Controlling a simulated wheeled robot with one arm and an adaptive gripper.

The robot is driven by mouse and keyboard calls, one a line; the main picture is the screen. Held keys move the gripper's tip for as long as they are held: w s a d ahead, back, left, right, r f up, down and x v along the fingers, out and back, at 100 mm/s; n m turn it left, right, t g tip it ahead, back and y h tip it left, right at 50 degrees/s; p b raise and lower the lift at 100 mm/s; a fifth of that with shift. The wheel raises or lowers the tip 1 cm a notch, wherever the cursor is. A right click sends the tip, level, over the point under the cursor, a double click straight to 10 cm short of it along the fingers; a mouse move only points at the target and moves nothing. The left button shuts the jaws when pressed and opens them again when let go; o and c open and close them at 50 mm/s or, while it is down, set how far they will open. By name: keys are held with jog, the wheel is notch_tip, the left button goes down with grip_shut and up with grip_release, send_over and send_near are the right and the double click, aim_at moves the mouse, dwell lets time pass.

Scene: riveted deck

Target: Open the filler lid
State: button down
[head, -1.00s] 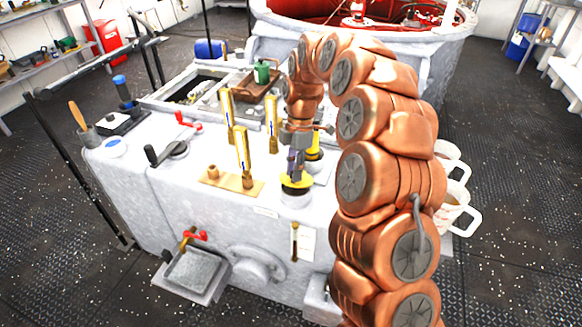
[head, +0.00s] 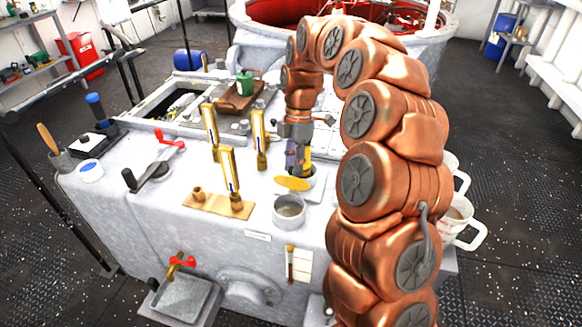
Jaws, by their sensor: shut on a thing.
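The filler lid (head: 293,184) is a yellow disc. It is tilted up at the back of a short round grey filler neck (head: 289,212), whose mouth shows open with a grey inside. My gripper (head: 297,170) points down at the lid from behind and is shut on it. The exact grip on the lid is hidden by the fingers and the small size.
A green can (head: 245,84) stands at the back.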

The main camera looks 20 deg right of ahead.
jog(key=shift+w+d+f, duration=0.35)
jog(key=shift+w+d, duration=0.05)
jog(key=shift+d, duration=0.05)
jog(key=shift+s+f, duration=0.1)
jog(key=shift+f, duration=0.1)
jog(key=c, duration=1.3)
grip_release()
jog(key=o, duration=0.3)
jog(key=shift+w+d+f, duration=0.1)
jog(key=shift+w+f, duration=0.8)
jog(key=shift+w, duration=0.15)
jog(key=shift+d+r, duration=0.15)
jog(key=shift+r, duration=5.25)
